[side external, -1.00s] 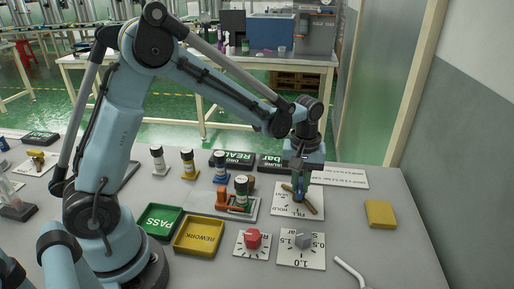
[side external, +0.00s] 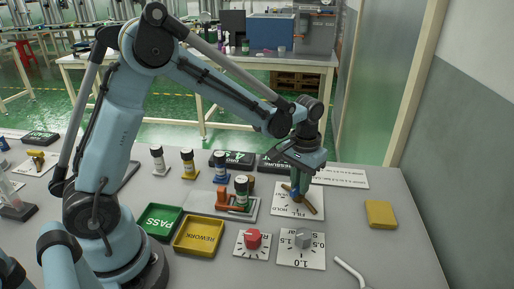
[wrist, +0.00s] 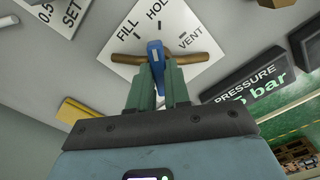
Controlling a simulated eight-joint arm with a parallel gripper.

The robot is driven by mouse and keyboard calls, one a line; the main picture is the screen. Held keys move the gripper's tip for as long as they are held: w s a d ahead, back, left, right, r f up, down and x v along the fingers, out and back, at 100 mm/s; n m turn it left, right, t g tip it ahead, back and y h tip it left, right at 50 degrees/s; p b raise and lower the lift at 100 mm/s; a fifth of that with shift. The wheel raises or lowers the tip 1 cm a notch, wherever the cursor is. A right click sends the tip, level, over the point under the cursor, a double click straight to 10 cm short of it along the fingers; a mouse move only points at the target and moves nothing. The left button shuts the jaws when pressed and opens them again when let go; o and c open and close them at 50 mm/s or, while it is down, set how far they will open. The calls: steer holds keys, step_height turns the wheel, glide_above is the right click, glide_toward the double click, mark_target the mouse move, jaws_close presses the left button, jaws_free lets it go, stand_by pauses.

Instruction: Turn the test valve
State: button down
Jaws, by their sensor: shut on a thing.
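The test valve has a blue lever (wrist: 156,62) and a brass pipe body (wrist: 190,59) on a white plate marked FILL, HOLD and VENT (wrist: 172,22). In the wrist view the lever stands between the green fingers of my gripper (wrist: 158,78), which are shut on it. The lever points toward the plate's upper part, near HOLD. In the side view my gripper (side external: 297,187) is low over the plate (side external: 313,212), and its fingers partly hide the valve.
A fixture with a green-banded cylinder (side external: 241,192) is to the left. PASS (side external: 161,221) and REWORK (side external: 199,237) trays lie nearer my base. A yellow block (side external: 380,214) is at right. A PRESSURE display (wrist: 251,90) stands close by.

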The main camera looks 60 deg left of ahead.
steer(key=shift+m, duration=0.9)
steer(key=c, duration=1.1)
jaws_free()
step_height(320, 180, up, 12)
steer(key=shift+r, duration=0.1)
